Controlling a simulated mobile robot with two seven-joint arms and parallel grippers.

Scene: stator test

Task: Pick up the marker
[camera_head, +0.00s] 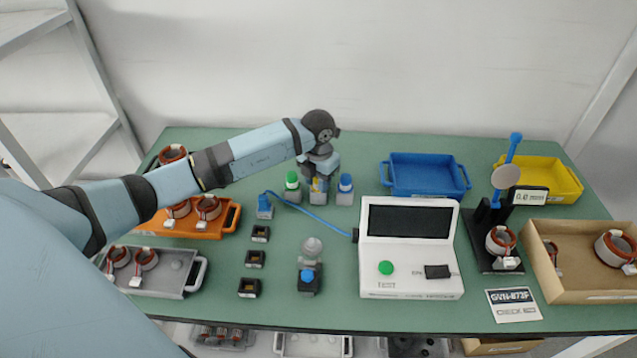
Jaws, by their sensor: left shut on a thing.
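My left gripper (318,180) reaches down at the back middle of the green table, between a green-capped marker (292,180) and a blue-capped marker (345,182), each upright in a small grey holder. It is shut on a yellow marker (315,186), of which only a small part shows below the wrist. The yellow marker is at a grey holder (317,198); whether it is still seated cannot be told. The fingertips are mostly hidden by the wrist. My right gripper is not in view.
A blue tray (425,192), a yellow tray (570,195) and a white tester (410,285) stand to the right. A blue cable (310,215) runs in front of the holders. An orange tray (228,221) and a grey tray (190,287) hold stators at left.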

